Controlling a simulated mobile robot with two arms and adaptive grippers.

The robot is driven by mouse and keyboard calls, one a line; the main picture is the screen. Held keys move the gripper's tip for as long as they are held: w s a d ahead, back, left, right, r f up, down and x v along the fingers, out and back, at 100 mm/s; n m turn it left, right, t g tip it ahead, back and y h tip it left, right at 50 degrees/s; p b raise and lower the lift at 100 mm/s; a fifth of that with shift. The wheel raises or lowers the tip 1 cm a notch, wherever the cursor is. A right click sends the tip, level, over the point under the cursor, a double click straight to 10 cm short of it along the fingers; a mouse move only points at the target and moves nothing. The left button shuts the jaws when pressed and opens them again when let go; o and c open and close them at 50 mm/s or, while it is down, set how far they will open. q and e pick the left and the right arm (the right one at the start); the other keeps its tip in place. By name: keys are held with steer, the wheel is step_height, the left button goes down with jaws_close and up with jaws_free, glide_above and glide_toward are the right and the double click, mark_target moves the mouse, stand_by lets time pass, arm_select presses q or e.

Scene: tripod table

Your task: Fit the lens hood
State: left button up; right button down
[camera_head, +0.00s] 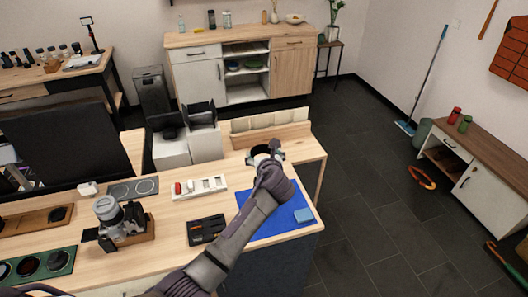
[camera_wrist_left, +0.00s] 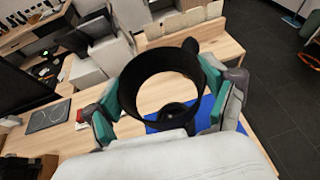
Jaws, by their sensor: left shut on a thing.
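The camera (camera_head: 120,218), silver and black with its lens, sits on a wooden block on the table at left. The lens hood (camera_wrist_left: 127,88) is a black open ring between the green pads of my left gripper (camera_wrist_left: 165,100) in the left wrist view. In the head view my left gripper (camera_head: 266,157) is shut on the hood, above the back of the blue mat (camera_head: 262,222) and well right of the camera. The hood shows there only as a small dark ring, partly hidden by the gripper. My right gripper is in neither view.
A dark screen (camera_head: 70,145) and white boxes (camera_head: 187,145) stand behind.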

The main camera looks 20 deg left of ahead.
arm_select(q)
step_height(320, 180, down, 4)
steer(key=shift+b, duration=0.8)
steer(key=shift+a+f+b, duration=0.1)
steer(key=shift+f+b, duration=0.95)
steer(key=shift+f, duration=1.15)
steer(key=shift+p, duration=0.3)
steer(key=shift+f, duration=0.25)
steer(key=shift+f, duration=0.5)
steer(key=o, duration=0.8)
